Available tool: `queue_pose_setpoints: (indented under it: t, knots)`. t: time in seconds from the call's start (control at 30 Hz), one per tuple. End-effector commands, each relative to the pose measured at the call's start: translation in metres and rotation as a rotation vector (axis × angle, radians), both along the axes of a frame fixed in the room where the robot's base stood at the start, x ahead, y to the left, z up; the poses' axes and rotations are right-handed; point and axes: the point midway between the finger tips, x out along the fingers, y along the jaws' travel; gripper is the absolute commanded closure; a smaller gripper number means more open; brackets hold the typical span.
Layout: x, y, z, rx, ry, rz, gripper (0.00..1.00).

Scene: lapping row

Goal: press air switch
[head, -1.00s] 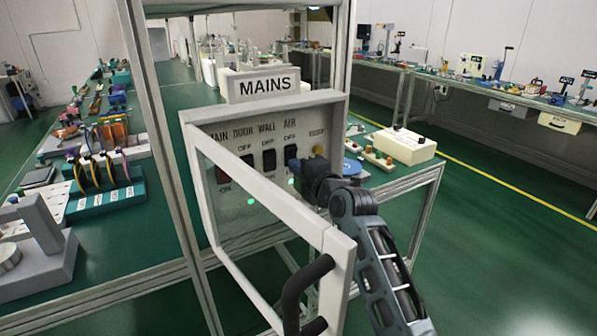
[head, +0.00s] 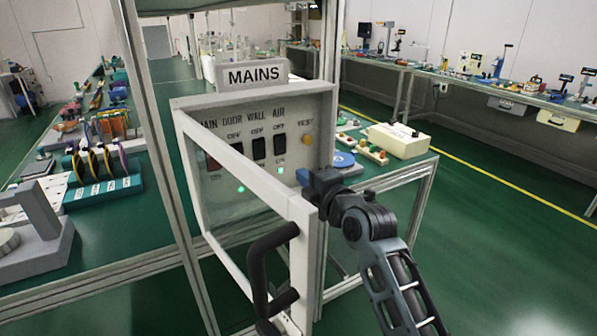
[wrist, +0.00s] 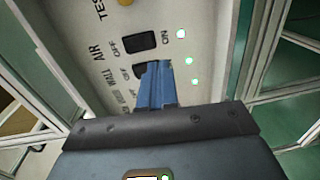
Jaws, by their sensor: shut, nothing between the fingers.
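The air switch (head: 279,146) is a black rocker under the AIR label on the MAINS panel (head: 318,125), with OFF above it and ON below. In the wrist view the air switch (wrist: 139,42) is fully visible beside the fingers; which way it is tipped is unclear. My gripper (head: 303,177) is shut and empty, in front of the panel, below and right of the air switch in the head view. In the wrist view its blue fingertips (wrist: 156,68) overlap the wall switch (wrist: 140,70) and partly hide it. I cannot tell whether they touch anything.
The panel's clear door (head: 250,215) stands open toward me, with a black handle (head: 262,270) at its front edge. A yellow test button (head: 307,139) is right of the air switch. Green lamps (wrist: 180,33) glow by the switches. A bench lies behind at right.

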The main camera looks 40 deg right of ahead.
Motion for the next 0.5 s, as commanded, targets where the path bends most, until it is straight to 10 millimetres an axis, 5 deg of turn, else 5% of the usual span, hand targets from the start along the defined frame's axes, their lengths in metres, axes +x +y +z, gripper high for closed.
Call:
queue_pose_setpoints:
  t: [0.2, 0.5]
  knots:
    - [-0.031, 0.009, -0.006, 0.000, 0.001, 0.000, 1.00]
    - [-0.043, 0.012, -0.005, 0.000, 0.000, 0.000, 1.00]
